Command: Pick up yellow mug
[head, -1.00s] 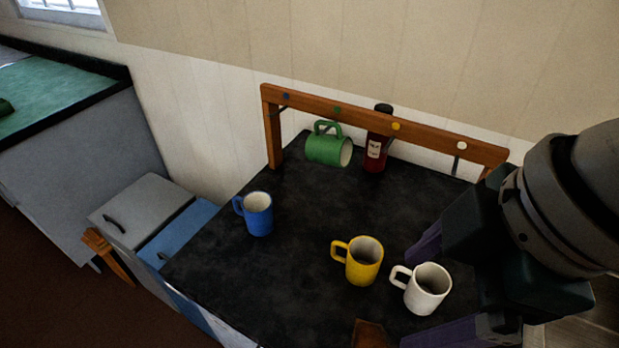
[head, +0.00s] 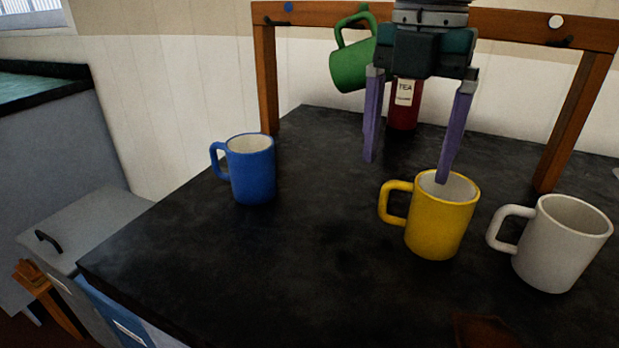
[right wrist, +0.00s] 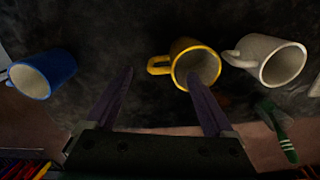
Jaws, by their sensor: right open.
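The yellow mug (head: 438,230) stands upright on the black table, its handle toward the left; it also shows in the right wrist view (right wrist: 205,64). My right gripper (head: 406,171) points down with its fingers spread and nothing between them. In the head view one fingertip overlaps the mug's opening, and the other is to the left, above the table. In the right wrist view the fingertips (right wrist: 160,72) are near the mug's handle and rim; I cannot tell whether one touches it or dips inside. My left gripper is not in view.
A white mug (head: 563,243) stands close right of the yellow one. A blue mug (head: 252,170) stands to the left. The table (head: 300,270) is clear at front left.

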